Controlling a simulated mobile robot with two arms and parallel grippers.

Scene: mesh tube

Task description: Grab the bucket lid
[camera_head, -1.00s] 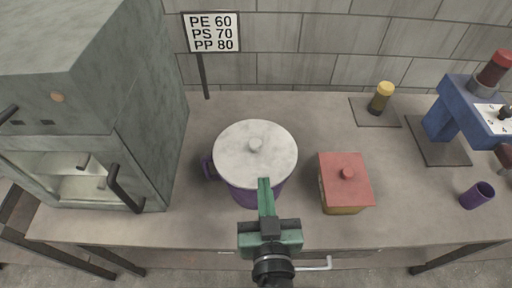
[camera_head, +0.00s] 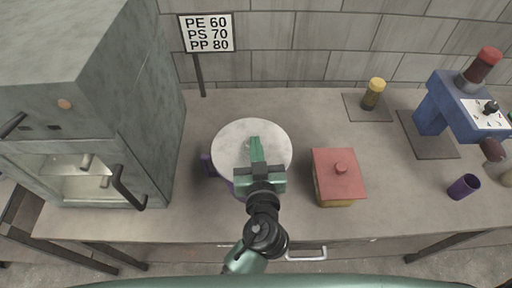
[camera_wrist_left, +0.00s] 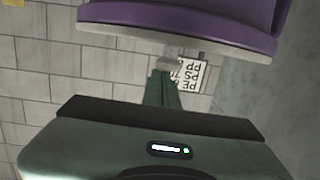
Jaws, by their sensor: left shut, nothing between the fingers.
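The bucket lid (camera_head: 228,142) is a round, pale grey-white disc lying on the purple bucket (camera_head: 207,163). In the left wrist view, which is upside down, the lid's rim (camera_wrist_left: 110,39) shows against the purple bucket (camera_wrist_left: 190,18), with the lid's knob (camera_wrist_left: 168,63) at the fingertips. My left gripper (camera_head: 254,142) reaches over the lid's middle in the head view and hides the knob there. Its green fingers (camera_wrist_left: 165,76) are shut with nothing between them. I cannot tell whether the fingertips touch the knob. My right gripper is not in view.
A red-lidded box (camera_head: 338,176) stands right of the bucket. A large grey oven-like cabinet (camera_head: 160,110) stands at left. A sign (camera_head: 206,33) is behind. A yellow-capped jar (camera_head: 373,94), blue machine (camera_head: 432,105) and purple cup (camera_head: 463,187) are to the right.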

